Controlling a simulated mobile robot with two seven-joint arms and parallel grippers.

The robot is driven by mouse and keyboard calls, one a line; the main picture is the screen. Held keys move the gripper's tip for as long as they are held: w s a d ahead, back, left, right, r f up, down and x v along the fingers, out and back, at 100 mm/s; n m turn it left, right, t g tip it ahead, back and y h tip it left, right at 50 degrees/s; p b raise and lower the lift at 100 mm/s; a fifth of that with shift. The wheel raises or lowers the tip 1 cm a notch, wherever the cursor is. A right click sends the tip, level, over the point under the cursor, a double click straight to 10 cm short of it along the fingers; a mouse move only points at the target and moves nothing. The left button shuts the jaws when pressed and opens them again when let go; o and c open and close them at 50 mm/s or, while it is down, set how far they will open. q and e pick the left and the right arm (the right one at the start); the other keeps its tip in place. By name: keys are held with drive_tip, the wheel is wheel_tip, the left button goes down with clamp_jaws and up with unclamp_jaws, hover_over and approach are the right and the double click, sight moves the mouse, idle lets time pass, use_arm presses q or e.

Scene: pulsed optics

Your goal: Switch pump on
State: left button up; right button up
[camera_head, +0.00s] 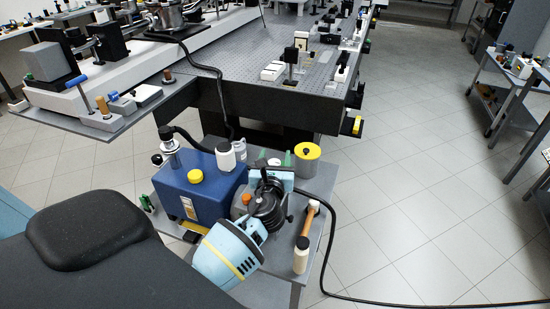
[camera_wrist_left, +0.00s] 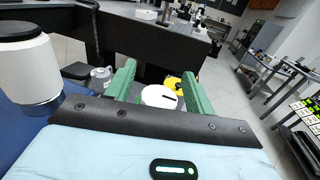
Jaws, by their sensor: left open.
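A blue box-shaped unit (camera_head: 205,205) with a yellow cap stands on a grey cart; it looks like the pump. Its blue top fills the lower left of the left wrist view (camera_wrist_left: 12,150). My left gripper (camera_head: 275,154) is right of this unit, above the cart, with its green fingers apart. In the left wrist view, a white round part with a dark slot (camera_wrist_left: 160,97) shows between the open fingers (camera_wrist_left: 158,88), beyond them; I cannot tell whether it is the switch. My wrist hides much of the cart's middle. My right gripper is not in view.
A white bottle (camera_head: 226,156) stands by the blue unit. A brown-handled tool (camera_head: 306,228) lies at the cart's right side. A black cable (camera_head: 335,232) runs across the floor. The optical table (camera_head: 240,65) is beyond.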

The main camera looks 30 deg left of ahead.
use_arm(q)
drive_tip(key=c, duration=1)
drive_tip(key=shift+o, duration=0.2)
